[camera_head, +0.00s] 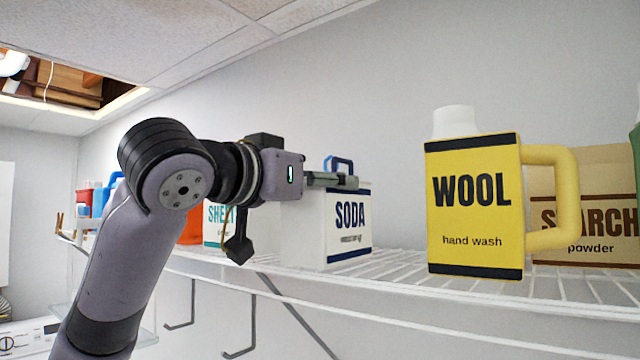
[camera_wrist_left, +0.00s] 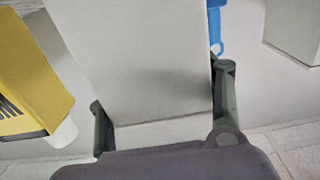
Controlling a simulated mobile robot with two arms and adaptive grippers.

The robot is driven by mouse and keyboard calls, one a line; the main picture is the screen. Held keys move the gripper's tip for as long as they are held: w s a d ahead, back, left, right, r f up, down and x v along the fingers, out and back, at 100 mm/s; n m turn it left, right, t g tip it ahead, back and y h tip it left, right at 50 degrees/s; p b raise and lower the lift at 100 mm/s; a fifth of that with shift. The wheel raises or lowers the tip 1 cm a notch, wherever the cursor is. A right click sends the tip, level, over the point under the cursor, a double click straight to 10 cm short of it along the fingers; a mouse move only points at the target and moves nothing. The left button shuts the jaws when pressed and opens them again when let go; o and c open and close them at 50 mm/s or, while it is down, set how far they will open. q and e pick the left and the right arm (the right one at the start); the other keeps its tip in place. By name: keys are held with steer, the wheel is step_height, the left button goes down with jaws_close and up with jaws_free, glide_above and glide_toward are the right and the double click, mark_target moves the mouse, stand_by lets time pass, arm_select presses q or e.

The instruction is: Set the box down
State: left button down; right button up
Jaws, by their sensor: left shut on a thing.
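The white SODA box (camera_head: 350,228) has dark blue lettering and a blue band along its base. My left gripper (camera_head: 334,181) is shut on it near its top. The box is upright at the wire shelf (camera_head: 400,275); I cannot tell whether its base touches the wires. In the left wrist view the plain white box (camera_wrist_left: 140,60) fills the space between the two fingers (camera_wrist_left: 160,95). Its lettered face is hidden there. My right gripper is not in view.
A yellow WOOL bottle (camera_head: 473,205) stands right of the box, with bare shelf between. A brown STARCH box (camera_head: 590,255) is beyond it. A SHEET box (camera_head: 213,238) and an orange container (camera_head: 190,232) stand left. A blue handle (camera_head: 338,163) shows behind the box.

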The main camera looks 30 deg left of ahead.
arm_select(q)
steer(key=shift+c, duration=2.4)
jaws_free()
steer(key=shift+r, duration=0.15)
steer(key=s+a+b, duration=0.1)
steer(key=s+b, duration=0.5)
steer(key=s, duration=0.6)
steer(key=shift+a, duration=0.25)
